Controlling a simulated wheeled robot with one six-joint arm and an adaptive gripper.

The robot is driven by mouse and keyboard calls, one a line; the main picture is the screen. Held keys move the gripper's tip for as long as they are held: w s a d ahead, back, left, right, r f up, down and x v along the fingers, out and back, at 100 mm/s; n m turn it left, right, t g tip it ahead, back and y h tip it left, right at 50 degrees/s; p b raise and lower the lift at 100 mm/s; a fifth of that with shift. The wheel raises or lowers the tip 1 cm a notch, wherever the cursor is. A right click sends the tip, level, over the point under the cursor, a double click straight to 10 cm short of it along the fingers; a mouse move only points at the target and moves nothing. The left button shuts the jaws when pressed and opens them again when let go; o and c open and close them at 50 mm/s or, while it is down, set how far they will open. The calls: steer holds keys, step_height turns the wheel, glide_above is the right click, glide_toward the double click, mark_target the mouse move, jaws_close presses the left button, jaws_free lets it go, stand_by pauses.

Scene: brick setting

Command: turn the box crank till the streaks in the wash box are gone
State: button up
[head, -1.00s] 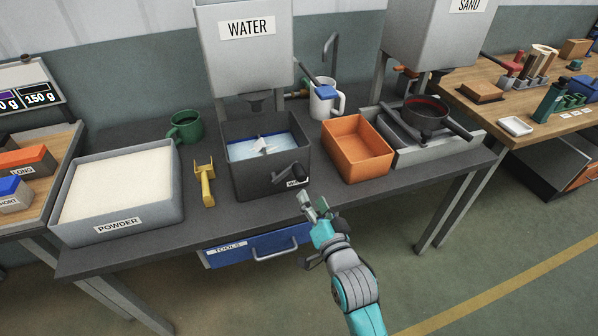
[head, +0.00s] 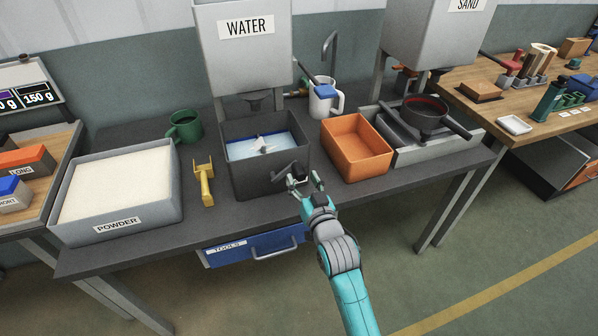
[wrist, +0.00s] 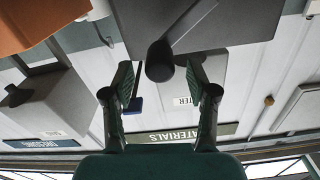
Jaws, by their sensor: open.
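The dark grey wash box (head: 240,182) stands under the water tank and holds blue water with a pale paddle (head: 264,147) in the middle. The water shows whitish areas, but I cannot clearly tell streaks at this size. The black box crank (head: 284,169) is on the box's front right side, partly behind my fingers. My gripper (head: 305,180) is open in front of it, jaws towards the box. In the wrist view the crank's round handle (wrist: 160,62) lies between the lines of my open fingertips (wrist: 161,76), with gaps on both sides and no visible contact.
An orange bin (head: 357,172) stands close to the right of the wash box. A yellow scoop (head: 205,185) and a powder tray (head: 110,222) are to the left. The blue tools drawer (head: 255,249) is below the tabletop. The floor in front is clear.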

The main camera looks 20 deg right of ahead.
steer(key=shift+w, duration=1.8)
steer(key=shift+c, duration=0.3)
jaws_close()
